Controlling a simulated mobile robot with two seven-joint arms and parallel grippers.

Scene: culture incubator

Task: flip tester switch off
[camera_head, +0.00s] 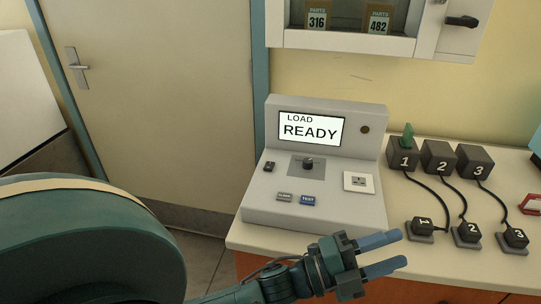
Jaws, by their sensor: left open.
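The tester (317,213) is a grey console on the counter with a lit screen (311,130) reading "LOAD READY". A small black rocker switch (269,167) sits at the left of its sloped panel; its position is too small to tell. A dark knob (308,163) is at the panel's middle, with a grey button (284,197) and a blue button (308,199) below and a socket (358,182) at right. My left gripper (401,249) is open and empty, in front of the tester's lower right, its fingers pointing right, apart from the switch. My right gripper is not in view.
Dark numbered blocks (439,157) stand right of the tester, cabled to numbered plugs (467,231) in front. A green piece (408,136) stands on block 1. A red object (530,204) lies at far right. A wall cabinet (350,42) hangs above the counter (300,243).

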